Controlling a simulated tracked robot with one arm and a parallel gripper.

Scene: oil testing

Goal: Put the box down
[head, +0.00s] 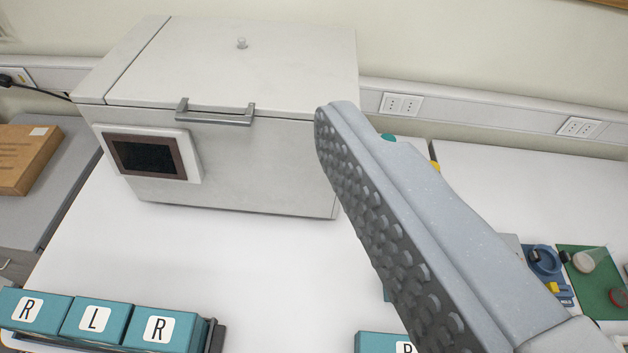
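One grey finger of my gripper (400,220) reaches up from the lower right in the head view. Its studded pad is bare and faces left, with nothing against it. The other finger is out of view. I see no box held. Several teal boxes are at the bottom: a row lettered R, L, R (94,318) sits in a dark rack at the lower left. Another teal box (376,343) shows at the bottom edge, partly hidden by my finger. A brown cardboard box (26,158) lies on a grey surface at the far left.
A large white lidded machine (240,165) with a front handle and dark screen stands at the back of the white table (215,255). The table between it and the teal boxes is clear. A green mat (590,285) with small items and a blue holder (546,262) lie at right.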

